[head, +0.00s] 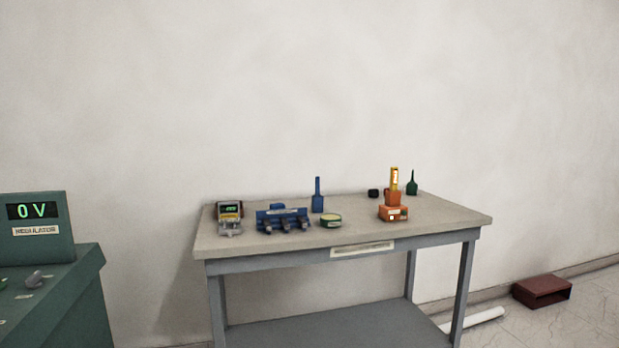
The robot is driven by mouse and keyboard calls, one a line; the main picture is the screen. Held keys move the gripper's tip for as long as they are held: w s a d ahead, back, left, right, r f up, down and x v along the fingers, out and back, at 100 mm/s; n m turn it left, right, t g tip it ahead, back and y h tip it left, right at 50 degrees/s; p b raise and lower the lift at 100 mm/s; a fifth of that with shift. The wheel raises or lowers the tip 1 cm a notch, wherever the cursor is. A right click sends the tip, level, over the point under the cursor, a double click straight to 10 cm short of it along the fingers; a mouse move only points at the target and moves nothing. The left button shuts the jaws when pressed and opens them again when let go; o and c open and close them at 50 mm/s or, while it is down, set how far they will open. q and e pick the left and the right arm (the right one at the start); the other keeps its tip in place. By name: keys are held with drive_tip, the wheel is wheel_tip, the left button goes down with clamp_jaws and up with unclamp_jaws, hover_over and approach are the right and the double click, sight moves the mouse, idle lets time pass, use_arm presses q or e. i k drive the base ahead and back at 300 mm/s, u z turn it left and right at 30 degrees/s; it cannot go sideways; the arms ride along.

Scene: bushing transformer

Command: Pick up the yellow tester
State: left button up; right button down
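Two partly yellow things stand on the grey table (440,211). One is a slim upright yellow stick-shaped device (394,179), its lower end in an orange holder (393,198) on an orange box (393,213), right of the table's middle. Neither of my grippers is in view.
A blue rack (283,218), a blue bottle-like object (318,195), a round green-rimmed tin (331,220) and a green bottle-like object (412,183) share the table. A green console (50,295) reading 0 V stands left. A dark red open box (541,290) lies on the floor right.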

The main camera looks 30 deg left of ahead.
sight(393, 170)
drive_tip(key=z, duration=0.2)
drive_tip(key=i, duration=1.4)
drive_tip(key=z, duration=0.55)
